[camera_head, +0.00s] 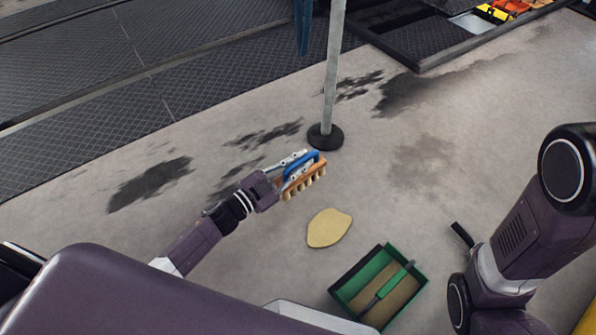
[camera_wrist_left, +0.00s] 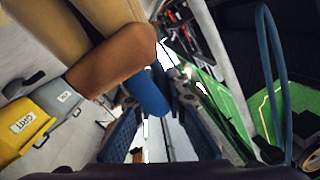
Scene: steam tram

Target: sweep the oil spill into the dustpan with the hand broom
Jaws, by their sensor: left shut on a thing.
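My left gripper (camera_head: 282,172) is shut on the hand broom (camera_head: 308,178), which has a blue handle, an orange-brown wooden block and pale bristles. The broom is up and left of a tan, irregular patch on the floor (camera_head: 329,228), apparently the spill. In the left wrist view, the broom's blue handle (camera_wrist_left: 151,93) lies at the fingers, with its brown block and tan bristles beyond. The green dustpan (camera_head: 345,292) rests on the floor, right of and nearer than the patch, its green handle across its tan inside.
A grey pole (camera_head: 334,75) on a round black base (camera_head: 325,136) stands just behind the broom. Dark stains (camera_head: 150,183) mark the concrete. Dark metal plates (camera_head: 110,120) lie at upper left. Yellow grit bins (camera_wrist_left: 22,128) show in the left wrist view.

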